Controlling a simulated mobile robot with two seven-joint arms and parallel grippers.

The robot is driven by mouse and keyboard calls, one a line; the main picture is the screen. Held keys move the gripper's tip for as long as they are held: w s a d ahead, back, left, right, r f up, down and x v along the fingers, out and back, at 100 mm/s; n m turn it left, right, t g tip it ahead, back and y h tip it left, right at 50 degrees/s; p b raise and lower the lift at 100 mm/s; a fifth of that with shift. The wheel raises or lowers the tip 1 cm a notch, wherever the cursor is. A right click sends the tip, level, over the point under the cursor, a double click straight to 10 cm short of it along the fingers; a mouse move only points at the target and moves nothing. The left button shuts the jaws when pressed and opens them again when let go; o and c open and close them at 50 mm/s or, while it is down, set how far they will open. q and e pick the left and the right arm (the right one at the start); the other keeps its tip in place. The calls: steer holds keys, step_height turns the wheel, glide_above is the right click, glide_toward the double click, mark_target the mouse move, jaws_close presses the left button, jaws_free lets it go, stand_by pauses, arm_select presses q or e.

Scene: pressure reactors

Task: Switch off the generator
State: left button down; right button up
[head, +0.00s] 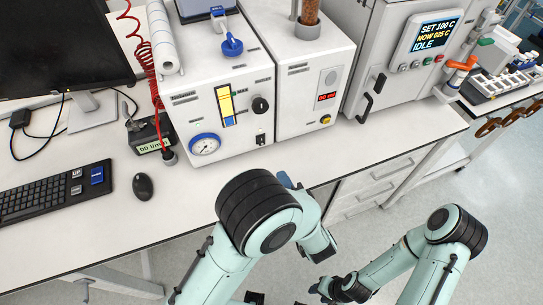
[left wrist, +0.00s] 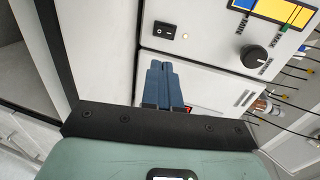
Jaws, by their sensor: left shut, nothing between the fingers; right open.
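The white box with a round gauge, which I take for the generator (head: 205,110), stands on the bench. Its front has a black knob (head: 260,105) and, below it, a small black rocker switch (head: 260,139). The left wrist view shows the switch (left wrist: 164,30) with a small pale lamp (left wrist: 185,36) beside it, and the knob (left wrist: 256,59). My left gripper (left wrist: 166,66) is shut and empty, its blue fingers pointing toward the panel near the switch, apart from it as far as I can tell. In the head view it is mostly hidden by my arm. My right gripper (head: 325,289) is open, low in front of the bench.
A second white box (head: 306,90) with a red display stands to the right, then a reactor (head: 400,60) showing "IDLE". A keyboard (head: 55,190), mouse (head: 143,187) and monitor (head: 60,45) are at the left. The bench front (head: 190,200) is clear beside the mouse.

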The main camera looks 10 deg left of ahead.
mark_target(263, 144)
arm_select(q)
steer(key=p+x, duration=0.1)
steer(key=x, duration=1.3)
arm_select(e)
steer(key=shift+w+r, duration=0.85)
steer(key=shift+r, duration=0.1)
arm_select(q)
steer(key=shift+s+f, duration=0.1)
arm_select(e)
steer(key=shift+s+f, duration=0.1)
